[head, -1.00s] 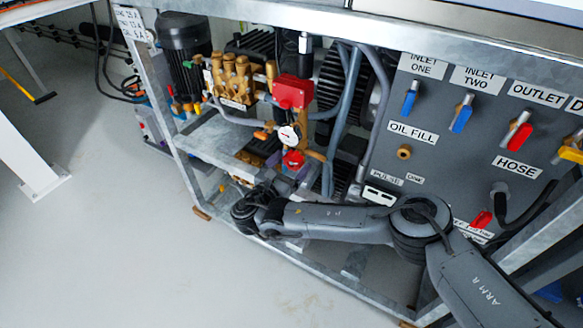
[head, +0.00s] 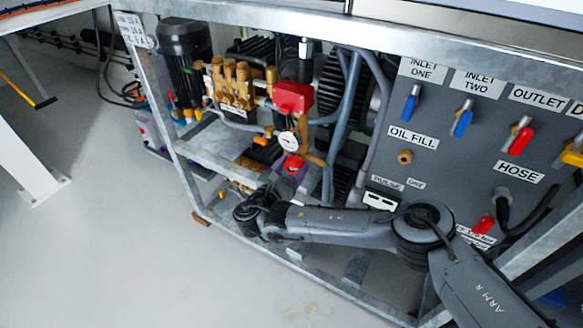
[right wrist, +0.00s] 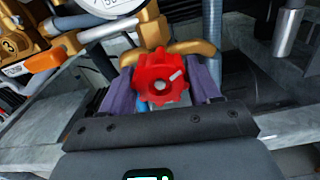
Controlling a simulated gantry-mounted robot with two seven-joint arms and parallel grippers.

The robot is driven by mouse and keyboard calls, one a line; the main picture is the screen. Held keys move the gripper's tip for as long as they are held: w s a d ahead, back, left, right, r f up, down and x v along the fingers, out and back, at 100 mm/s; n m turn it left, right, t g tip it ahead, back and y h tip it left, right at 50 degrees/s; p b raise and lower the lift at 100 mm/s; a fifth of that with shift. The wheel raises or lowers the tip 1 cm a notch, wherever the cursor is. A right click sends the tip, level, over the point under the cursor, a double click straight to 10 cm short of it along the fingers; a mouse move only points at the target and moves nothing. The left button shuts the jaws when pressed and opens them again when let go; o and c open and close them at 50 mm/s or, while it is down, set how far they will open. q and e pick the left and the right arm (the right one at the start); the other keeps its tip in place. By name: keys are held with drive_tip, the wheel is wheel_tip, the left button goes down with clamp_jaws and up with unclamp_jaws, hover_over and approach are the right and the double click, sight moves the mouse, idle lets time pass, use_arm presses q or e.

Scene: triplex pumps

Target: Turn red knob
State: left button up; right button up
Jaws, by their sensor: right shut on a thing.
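The red knob (right wrist: 162,80) is a lobed handwheel with a pale mark on its face, seen in the middle of the right wrist view. In the head view the red knob (head: 292,165) sits low on the pump, below the round gauge. My right gripper (right wrist: 162,88) has purple fingers, one on each side of the knob, and is shut on it. In the head view most of the gripper is hidden behind my own right arm. My left gripper is in neither view.
The gauge (head: 288,140) and brass pipework (right wrist: 195,48) are close above the knob. A red box (head: 293,96) is higher up. A grey panel with coloured valve handles (head: 462,122) stands at right. The frame's lower rail (head: 340,288) runs in front.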

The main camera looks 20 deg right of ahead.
drive_tip(key=shift+r+m+p, duration=0.15)
drive_tip(key=shift+m+p, duration=0.35)
drive_tip(key=shift+p, duration=0.3)
drive_tip(key=m+p, duration=0.3)
drive_tip(key=shift+r, duration=0.1)
drive_tip(key=m+p, duration=0.3)
drive_tip(key=shift+m+p, duration=0.6)
drive_tip(key=shift+m, duration=0.7)
drive_tip(key=o, duration=1)
drive_tip(key=shift+f, duration=0.2)
drive_tip(key=shift+o, duration=0.2)
drive_tip(key=shift+s+a, duration=0.1)
